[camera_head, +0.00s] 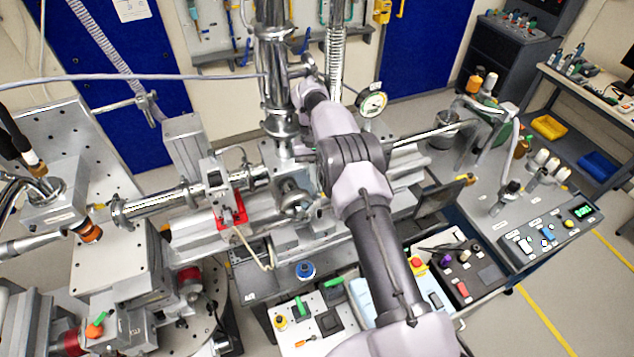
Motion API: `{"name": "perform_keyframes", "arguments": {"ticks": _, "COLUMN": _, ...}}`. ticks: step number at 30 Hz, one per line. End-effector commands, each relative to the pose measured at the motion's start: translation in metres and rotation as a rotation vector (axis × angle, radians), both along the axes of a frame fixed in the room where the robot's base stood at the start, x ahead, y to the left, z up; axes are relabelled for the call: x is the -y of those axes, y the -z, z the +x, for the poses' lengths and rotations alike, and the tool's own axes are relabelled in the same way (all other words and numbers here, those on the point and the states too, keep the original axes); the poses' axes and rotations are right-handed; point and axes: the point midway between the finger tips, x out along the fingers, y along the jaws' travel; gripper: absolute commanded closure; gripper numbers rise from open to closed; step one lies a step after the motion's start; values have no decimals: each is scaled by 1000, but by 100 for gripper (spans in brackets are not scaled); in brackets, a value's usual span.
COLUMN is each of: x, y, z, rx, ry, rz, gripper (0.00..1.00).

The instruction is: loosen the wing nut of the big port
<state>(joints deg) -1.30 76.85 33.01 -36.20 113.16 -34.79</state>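A tall steel column (276,75) with clamped flanges rises behind the beamline. A shiny clamp part (300,68) juts from its right side, beside the end of my arm. I cannot tell whether this is the wing nut of the big port. My arm reaches up from the bottom right, and its pale wrist (312,97) is close against the column's right side. The fingers of my gripper cannot be made out there, nor whether they touch anything. A flanged chamber (293,195) sits below the column, left of my arm.
A dial gauge (372,104) stands right of my wrist, and a ribbed hose (334,60) stands behind it. A red bracket (232,212) and a horizontal tube (155,203) are at left. A pale cable (150,77) crosses towards the column. A control box (548,238) is at right.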

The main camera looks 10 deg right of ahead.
Motion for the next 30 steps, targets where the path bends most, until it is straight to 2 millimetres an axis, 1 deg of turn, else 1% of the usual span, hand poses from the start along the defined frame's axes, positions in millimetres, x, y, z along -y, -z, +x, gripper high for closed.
{"name": "perform_keyframes", "arguments": {"ticks": 1, "x": 0, "y": 3, "z": -2, "rx": -6, "ry": 0, "rz": -1, "gripper": 100}}
{"name": "perform_keyframes", "arguments": {"ticks": 5, "x": 0, "y": 3, "z": -2, "rx": -6, "ry": 1, "rz": 0, "gripper": 100}}
{"name": "perform_keyframes", "arguments": {"ticks": 8, "x": 0, "y": 3, "z": -2, "rx": -6, "ry": 1, "rz": 0, "gripper": 83}}
{"name": "perform_keyframes", "arguments": {"ticks": 9, "x": 0, "y": 3, "z": -2, "rx": -6, "ry": 1, "rz": 0, "gripper": 75}}
{"name": "perform_keyframes", "arguments": {"ticks": 10, "x": 0, "y": 2, "z": -1, "rx": -5, "ry": 1, "rz": 0, "gripper": 75}}
{"name": "perform_keyframes", "arguments": {"ticks": 27, "x": -1, "y": 0, "z": 0, "rx": -1, "ry": 2, "rz": 1, "gripper": 75}}
{"name": "perform_keyframes", "arguments": {"ticks": 30, "x": 0, "y": 0, "z": 0, "rx": -1, "ry": 43, "rz": 2, "gripper": 75}}
